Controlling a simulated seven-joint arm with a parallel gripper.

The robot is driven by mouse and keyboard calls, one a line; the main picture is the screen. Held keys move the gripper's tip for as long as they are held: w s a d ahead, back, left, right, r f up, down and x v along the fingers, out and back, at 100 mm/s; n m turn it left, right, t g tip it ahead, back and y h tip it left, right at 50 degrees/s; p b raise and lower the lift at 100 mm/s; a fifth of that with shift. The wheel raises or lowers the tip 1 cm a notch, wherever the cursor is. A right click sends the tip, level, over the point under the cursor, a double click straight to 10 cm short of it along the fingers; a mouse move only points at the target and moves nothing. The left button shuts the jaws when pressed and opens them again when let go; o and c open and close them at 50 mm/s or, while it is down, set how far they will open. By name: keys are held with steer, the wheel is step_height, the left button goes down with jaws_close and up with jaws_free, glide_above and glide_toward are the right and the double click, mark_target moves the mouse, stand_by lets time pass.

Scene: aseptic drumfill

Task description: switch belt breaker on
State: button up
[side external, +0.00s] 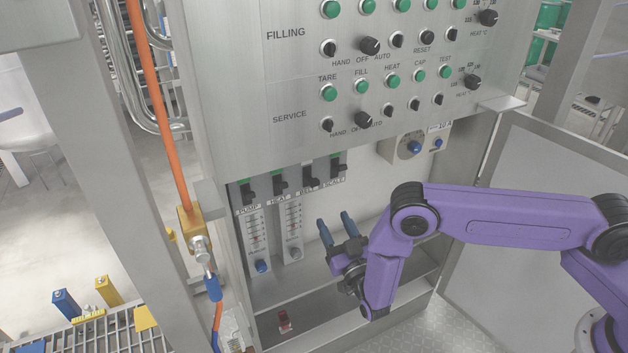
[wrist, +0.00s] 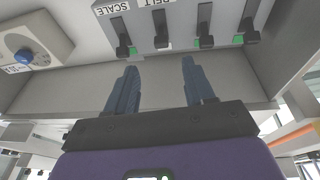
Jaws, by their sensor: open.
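The belt breaker (side external: 310,177) is a dark lever, third from the left in a row of breakers inside the open cabinet. It also shows in the wrist view (wrist: 160,30) beside the "BELT" label. No green mark is visible at it, while green shows at the other breakers. My gripper (side external: 336,228) is open and empty, its two blue fingers pointing up below the breaker row. In the wrist view my gripper (wrist: 160,64) has its fingers spread either side of the belt lever's line, apart from it.
The scale breaker (wrist: 122,38) and heat breaker (wrist: 205,25) flank the belt lever closely; the pump breaker (side external: 248,190) is leftmost. Flow gauges (side external: 292,228) stand below at left. A dial socket (side external: 408,146) is at right. The knob panel (side external: 300,75) overhangs above.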

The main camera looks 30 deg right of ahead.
mark_target(316, 184)
steer(key=s+f+t+y, duration=0.1)
steer(key=s+f+t, duration=0.1)
steer(key=s, duration=0.2)
steer(key=shift+n+g, duration=0.3)
steer(key=shift+n, duration=0.1)
steer(key=shift+d+x, duration=0.15)
steer(key=shift+x, duration=4.3)
steer(key=shift+d+x, duration=0.1)
steer(key=shift+x, duration=4.35)
steer(key=shift+f, duration=0.1)
